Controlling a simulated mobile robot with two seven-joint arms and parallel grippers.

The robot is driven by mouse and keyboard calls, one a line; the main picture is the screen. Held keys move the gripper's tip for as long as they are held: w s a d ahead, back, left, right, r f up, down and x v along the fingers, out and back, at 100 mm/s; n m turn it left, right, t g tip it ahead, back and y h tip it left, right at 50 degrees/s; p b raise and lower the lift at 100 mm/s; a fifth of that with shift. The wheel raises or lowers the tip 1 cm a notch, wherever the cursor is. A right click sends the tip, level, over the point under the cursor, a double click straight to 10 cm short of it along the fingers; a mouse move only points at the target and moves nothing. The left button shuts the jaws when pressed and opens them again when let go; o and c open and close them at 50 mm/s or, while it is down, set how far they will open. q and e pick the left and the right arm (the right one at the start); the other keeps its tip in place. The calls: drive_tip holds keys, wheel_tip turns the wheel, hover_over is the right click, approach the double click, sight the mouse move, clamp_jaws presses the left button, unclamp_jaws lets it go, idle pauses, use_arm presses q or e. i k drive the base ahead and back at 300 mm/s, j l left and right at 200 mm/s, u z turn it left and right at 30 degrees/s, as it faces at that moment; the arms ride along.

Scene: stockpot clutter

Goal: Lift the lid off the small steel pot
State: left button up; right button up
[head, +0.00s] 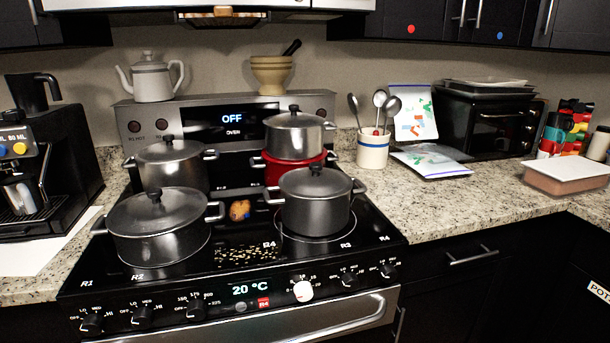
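Several lidded steel pots stand on the stove, and I cannot tell for certain which is the small one. A steel pot (293,139) at the back right sits on top of a red pot (276,172); its lid (294,119) is on, with a black knob. The front right pot (315,211) has its lid (316,182) on. The back left pot (174,173) and the wide front left pot (160,235) are also lidded. The front right pot partly hides the red pot. Neither of my grippers is in view.
A teapot (151,80) and a mortar (272,75) with pestle stand on the ledge behind. A utensil crock (373,149) is right of the stove. A brown lump (240,210) and crumbs (246,254) lie between the pots.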

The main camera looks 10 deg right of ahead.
sight(315, 182)
drive_tip(key=i+j+z, duration=0.15)
drive_tip(key=z, duration=0.2)
drive_tip(key=i+j+z, duration=0.35)
drive_tip(key=k+l, duration=0.1)
